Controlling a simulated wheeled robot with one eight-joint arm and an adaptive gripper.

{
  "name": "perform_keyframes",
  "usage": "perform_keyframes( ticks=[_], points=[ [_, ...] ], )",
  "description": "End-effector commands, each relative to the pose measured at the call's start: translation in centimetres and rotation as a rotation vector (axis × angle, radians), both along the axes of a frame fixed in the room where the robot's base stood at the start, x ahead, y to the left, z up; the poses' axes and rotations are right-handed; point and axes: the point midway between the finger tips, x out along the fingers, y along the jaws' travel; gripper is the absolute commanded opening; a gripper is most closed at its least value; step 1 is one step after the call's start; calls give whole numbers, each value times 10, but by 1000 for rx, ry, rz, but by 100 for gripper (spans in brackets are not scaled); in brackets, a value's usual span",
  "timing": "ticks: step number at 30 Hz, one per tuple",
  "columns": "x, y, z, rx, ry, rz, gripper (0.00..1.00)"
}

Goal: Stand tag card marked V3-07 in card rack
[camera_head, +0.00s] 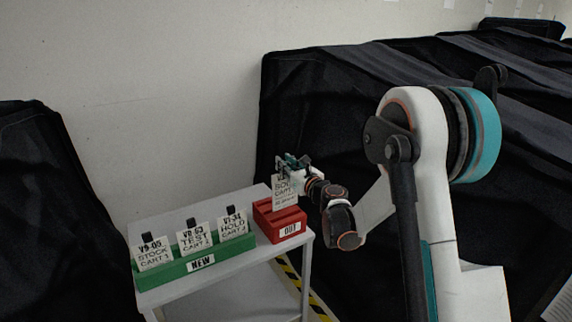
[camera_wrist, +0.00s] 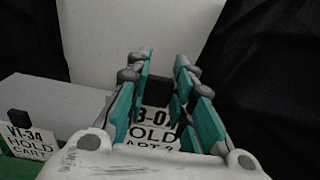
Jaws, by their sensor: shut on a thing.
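A white tag card (camera_head: 284,190) hangs upright under my gripper (camera_head: 290,165), which is shut on its dark top tab. In the wrist view the card (camera_wrist: 152,135) shows between the teal fingers of my gripper (camera_wrist: 161,75); I read "3-0" and "HOLD", with the rest partly covered by the fingers. A red card rack (camera_head: 268,222) marked OUT stands below the card. The card's lower edge overlaps the rack in the head view; I cannot tell whether it sits in a slot or just above it. A green card rack (camera_head: 165,277) marked NEW stands to the left.
The green rack holds three cards: V9-05 (camera_head: 155,255), one like V8-63 (camera_head: 195,239) and V1-34 (camera_head: 233,224). Both racks stand on a grey cart top (camera_head: 240,262). Black-covered carts (camera_head: 300,110) stand behind and at the left.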

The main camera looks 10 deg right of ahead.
Motion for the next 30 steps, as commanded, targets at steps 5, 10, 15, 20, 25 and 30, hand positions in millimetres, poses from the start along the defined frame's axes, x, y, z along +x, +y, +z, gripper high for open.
perform_keyframes(
  ticks=[5,10,15,20,25,30],
  points=[
    [0,0,-13,0,0,0,4],
    [0,0,-24,0,0,-1,4],
    [0,0,-34,0,0,-1,4],
    [0,0,-45,0,0,-1,4],
    [0,0,-56,0,0,-1,4],
    [0,0,-67,0,0,-1,4]
  ],
)
